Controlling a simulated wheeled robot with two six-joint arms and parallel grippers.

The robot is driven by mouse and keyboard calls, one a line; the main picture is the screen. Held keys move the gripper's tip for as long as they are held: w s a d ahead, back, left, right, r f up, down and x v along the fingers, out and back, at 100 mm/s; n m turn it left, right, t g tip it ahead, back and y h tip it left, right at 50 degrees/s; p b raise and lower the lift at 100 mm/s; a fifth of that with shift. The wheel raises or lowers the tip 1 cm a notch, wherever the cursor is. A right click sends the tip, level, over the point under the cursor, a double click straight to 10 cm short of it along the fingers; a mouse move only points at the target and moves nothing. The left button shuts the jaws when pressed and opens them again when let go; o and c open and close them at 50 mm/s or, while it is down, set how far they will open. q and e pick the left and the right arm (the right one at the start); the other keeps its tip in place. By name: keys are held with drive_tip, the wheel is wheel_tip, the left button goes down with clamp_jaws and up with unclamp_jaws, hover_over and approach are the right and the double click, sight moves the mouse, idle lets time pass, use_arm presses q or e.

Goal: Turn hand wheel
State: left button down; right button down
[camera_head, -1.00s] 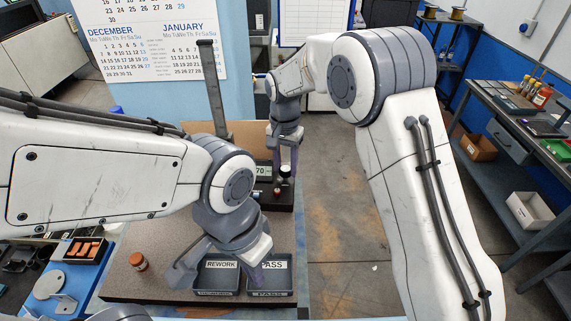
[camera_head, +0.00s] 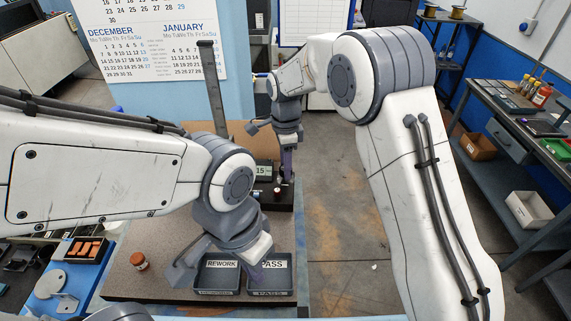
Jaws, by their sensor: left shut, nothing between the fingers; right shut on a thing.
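My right gripper (camera_head: 287,170) points down at the far right end of the bench, beside the small display (camera_head: 263,170), which reads about 15. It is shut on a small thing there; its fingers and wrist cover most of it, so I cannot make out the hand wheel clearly. A dark base (camera_head: 279,200) with a small red part sits below the fingers. My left gripper (camera_head: 218,272) hangs low at the front of the bench, by the REWORK and PASS trays, shut and empty.
The REWORK tray (camera_head: 217,283) and PASS tray (camera_head: 275,283) stand at the bench front. A tall grey column (camera_head: 212,90) rises behind my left arm. A small orange-brown jar (camera_head: 139,261) stands on the clear left part of the bench (camera_head: 125,285).

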drive_tip(key=m, duration=0.5)
drive_tip(key=shift+w+r+m, duration=0.15)
drive_tip(key=shift+m, duration=0.15)
drive_tip(key=shift+d+m, duration=0.1)
drive_tip(key=shift+m, duration=2)
drive_tip(key=shift+c, duration=2.2)
unclamp_jaws()
wheel_tip(320, 180, up, 10)
drive_tip(key=b, duration=0.2)
drive_tip(key=shift+r, duration=0.2)
